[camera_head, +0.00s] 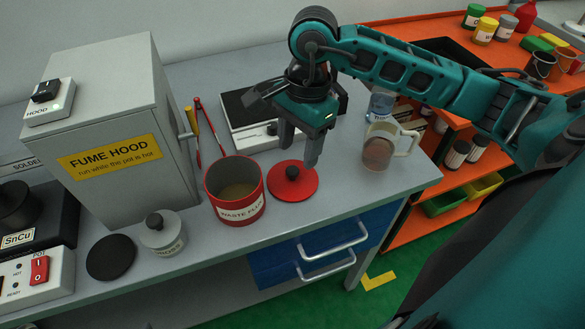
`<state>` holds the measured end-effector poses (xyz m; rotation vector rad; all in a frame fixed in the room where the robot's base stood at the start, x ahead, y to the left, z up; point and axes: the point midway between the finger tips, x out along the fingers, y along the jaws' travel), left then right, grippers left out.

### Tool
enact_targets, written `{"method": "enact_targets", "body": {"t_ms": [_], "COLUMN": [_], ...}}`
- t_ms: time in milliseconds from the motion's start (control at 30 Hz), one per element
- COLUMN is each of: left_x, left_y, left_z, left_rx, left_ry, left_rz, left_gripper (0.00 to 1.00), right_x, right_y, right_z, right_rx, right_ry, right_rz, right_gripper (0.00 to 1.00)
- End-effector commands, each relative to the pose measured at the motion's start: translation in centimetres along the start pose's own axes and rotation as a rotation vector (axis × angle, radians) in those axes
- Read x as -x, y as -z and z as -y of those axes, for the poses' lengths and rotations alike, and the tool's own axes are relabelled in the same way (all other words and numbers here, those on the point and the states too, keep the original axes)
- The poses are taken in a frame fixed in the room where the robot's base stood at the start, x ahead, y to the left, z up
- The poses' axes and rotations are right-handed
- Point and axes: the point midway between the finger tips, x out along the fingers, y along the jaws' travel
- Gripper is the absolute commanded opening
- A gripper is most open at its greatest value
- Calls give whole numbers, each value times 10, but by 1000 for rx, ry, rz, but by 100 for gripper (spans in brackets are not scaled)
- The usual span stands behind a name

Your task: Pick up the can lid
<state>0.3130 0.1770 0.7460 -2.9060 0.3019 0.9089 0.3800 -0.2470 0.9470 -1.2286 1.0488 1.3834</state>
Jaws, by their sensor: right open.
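The can lid (307,182), a flat red disc with a black knob, lies on the grey bench. It is just right of the red waste flux can (238,211), which stands open at the top. My right gripper (298,156) points down, its fingers apart. In the picture the fingertips are just above the lid's knob, and nothing is between them. I cannot tell the exact height over the lid. My left gripper is not in view.
Red and yellow-handled tools (197,130) lean behind the can. A mug (379,150) and a blue glass (381,106) stand to the right. The bench's front edge is close to the lid.

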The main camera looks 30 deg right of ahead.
Motion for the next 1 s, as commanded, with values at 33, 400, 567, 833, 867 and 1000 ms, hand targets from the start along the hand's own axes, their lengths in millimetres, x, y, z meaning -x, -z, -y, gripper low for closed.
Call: {"method": "enact_targets", "body": {"t_ms": [33, 400, 567, 833, 867, 1000], "left_x": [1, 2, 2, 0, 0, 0], "left_y": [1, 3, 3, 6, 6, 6], "left_z": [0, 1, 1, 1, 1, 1], "left_rx": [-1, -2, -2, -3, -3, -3], "left_ry": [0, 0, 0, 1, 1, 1], "left_rz": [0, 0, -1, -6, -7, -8], "left_gripper": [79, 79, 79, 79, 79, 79], "right_x": [-7, -46, -46, -46, -46, -46], "right_y": [-3, -6, -6, -6, -6, -6], "right_z": [0, 2, 2, 2, 2, 2], "right_rx": [1, 0, 0, 0, 0, 0], "right_ry": [-5, 0, 0, 0, 0, 0], "right_rz": [3, 2, 2, 2, 2, 2], "right_gripper": [55, 55, 55, 31, 28, 15]}}
